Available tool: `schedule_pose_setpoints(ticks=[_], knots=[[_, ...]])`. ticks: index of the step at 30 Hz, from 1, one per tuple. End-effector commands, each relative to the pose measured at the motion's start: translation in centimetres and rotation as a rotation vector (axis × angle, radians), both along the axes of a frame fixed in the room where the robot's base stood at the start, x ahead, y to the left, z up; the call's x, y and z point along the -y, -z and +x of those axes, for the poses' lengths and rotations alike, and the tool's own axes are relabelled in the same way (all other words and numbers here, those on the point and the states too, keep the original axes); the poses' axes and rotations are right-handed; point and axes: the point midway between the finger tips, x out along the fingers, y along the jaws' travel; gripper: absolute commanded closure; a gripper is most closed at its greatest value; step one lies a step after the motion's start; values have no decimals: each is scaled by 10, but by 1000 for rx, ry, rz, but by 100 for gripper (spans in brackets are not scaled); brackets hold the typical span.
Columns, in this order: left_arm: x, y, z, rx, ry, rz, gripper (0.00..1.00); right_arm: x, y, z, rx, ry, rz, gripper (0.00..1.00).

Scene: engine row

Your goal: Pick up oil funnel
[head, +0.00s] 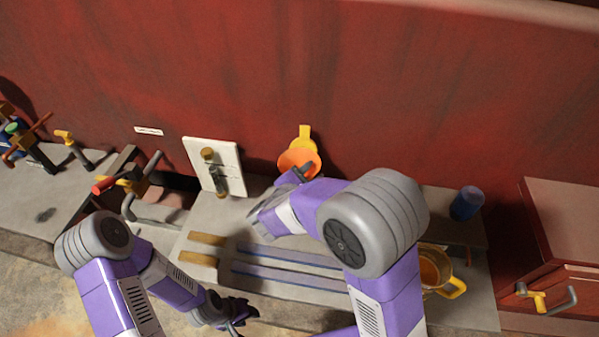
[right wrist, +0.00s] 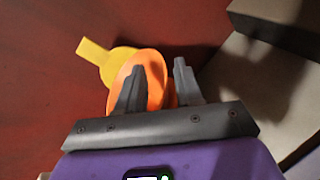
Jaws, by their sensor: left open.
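The oil funnel (head: 298,161) has an orange bowl and a yellow tab on top. It is at the back of the counter, close to the red wall. It also shows in the right wrist view (right wrist: 120,85), tilted, with its tab to the upper left. My right gripper (head: 306,172) is at the bowl's right side. In the right wrist view its fingers (right wrist: 160,68) stand apart, the left one in front of the orange bowl and the right one beside its edge. I cannot tell whether they touch it. My left gripper (head: 244,312) is open and empty, low over the counter's front.
A white wall plate with a brass fitting (head: 226,160) is left of the funnel. A red-handled valve (head: 118,183) is further left. A blue cup (head: 467,203) and a yellow-handled mug (head: 435,268) are to the right. A brown cabinet (head: 570,230) stands at far right.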

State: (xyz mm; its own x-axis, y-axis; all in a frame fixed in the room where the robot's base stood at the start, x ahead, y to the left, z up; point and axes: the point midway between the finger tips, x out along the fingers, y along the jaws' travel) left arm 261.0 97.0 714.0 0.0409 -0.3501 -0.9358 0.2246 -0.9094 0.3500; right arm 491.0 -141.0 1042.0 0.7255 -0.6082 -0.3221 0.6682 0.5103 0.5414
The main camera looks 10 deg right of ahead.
Motion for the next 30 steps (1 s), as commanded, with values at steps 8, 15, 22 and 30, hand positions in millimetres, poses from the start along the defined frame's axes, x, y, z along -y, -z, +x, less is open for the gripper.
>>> schedule_pose_setpoints(ticks=[8, 15, 22, 30], knots=[[0, 0, 0, 0, 0, 0, 57, 1, 0, 1, 0, 0, 0, 72], [0, 0, 0, 0, 0, 0, 57, 1, 1, 1, -1, 0, 1, 100], [0, 0, 0, 0, 0, 0, 57, 1, 1, 1, -2, 1, 0, 100], [0, -7, 0, 0, 0, 0, 57, 1, -22, 1, 3, 1, 4, 100]])
